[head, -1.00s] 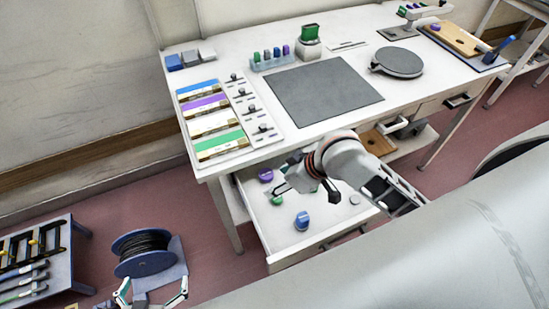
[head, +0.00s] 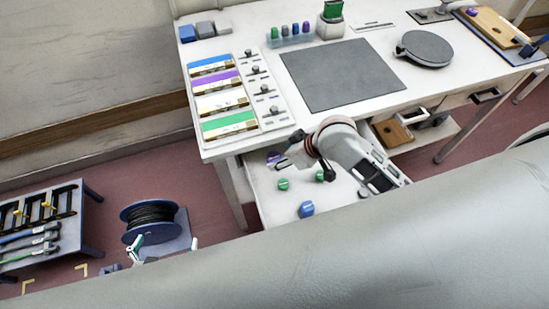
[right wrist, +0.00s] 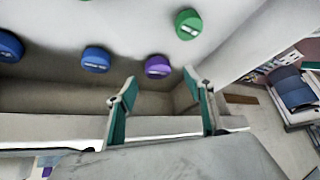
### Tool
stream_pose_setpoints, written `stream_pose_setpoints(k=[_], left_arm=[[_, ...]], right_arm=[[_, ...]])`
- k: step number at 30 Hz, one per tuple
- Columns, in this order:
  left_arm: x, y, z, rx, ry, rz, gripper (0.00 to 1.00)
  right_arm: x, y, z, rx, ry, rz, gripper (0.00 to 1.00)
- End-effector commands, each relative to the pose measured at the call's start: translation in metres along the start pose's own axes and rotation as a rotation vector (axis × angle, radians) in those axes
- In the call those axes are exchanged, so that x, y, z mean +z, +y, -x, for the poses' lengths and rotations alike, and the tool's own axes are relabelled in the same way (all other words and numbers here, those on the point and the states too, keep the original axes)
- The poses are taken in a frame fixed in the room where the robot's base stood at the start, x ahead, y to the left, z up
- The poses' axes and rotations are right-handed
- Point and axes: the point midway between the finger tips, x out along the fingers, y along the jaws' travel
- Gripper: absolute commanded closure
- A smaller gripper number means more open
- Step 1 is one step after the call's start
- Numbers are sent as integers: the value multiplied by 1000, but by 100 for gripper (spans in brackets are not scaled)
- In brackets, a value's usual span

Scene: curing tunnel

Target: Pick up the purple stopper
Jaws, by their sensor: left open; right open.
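A purple stopper (head: 273,156) lies in the open drawer under the workbench, at its left end in the head view. My right gripper (head: 289,151) is just right of it there, open, and partly covers it. In the right wrist view a purple stopper (right wrist: 158,66) lies just past the fingertips of my open right gripper (right wrist: 160,80), between their lines. The jaws hold nothing and I see no contact. My left gripper (head: 165,252) is open and empty, low at the left, in front of the cable spool.
In the drawer are a green stopper (head: 283,184), another green one (head: 320,175) and a blue stopper (head: 306,209). The drawer wall (right wrist: 70,127) runs near my right fingers. A cable spool (head: 150,222) stands left, and a stopper rack (head: 290,39) is on the bench.

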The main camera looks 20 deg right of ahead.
Motion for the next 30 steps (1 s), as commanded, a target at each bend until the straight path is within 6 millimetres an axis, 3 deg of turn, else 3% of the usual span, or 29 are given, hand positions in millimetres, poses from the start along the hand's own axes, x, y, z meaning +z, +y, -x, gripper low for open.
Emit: stream_pose_setpoints(k=[9, 19, 24, 30], left_arm=[[-3, 6, 0, 4, 3, 13, 0], [-5, 7, -2, 3, 7, 18, 0], [-6, 5, -2, 2, 9, 14, 0], [-5, 2, -2, 1, 8, 5, 0]], right_arm=[[1, 3, -42, -1, -1, -2, 48], [1, 4, -49, 0, 0, 1, 48], [1, 4, -48, 0, 0, 0, 89], [1, 4, -48, 0, 0, 0, 89]])
